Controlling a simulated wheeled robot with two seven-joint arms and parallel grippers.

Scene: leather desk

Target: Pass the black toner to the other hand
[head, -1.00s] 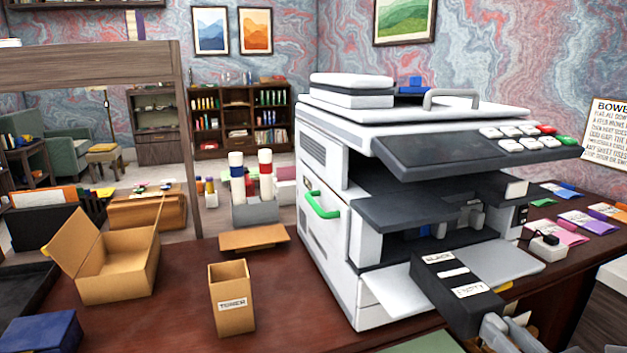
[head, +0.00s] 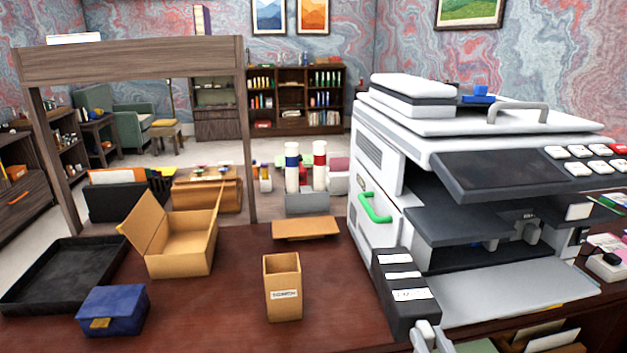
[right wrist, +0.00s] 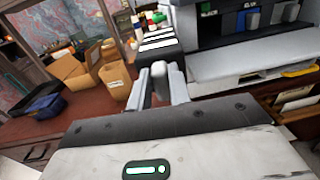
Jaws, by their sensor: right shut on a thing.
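The black toner (head: 402,290) is a long dark block with white labels. My right gripper (head: 428,338) is shut on its near end and holds it in front of the printer's left corner. The toner also shows beyond the fingers in the right wrist view (right wrist: 158,42), where the right gripper (right wrist: 160,75) points at it. The toner covers part of the printer's lower front corner. My left gripper is not in view.
The white printer (head: 385,180) stands open at right, its grey tray (head: 500,295) folded out. A small toner box (head: 283,290), an open carton (head: 180,250), a blue box (head: 112,312) and a black tray (head: 60,275) stand on the desk. The desk's front middle is clear.

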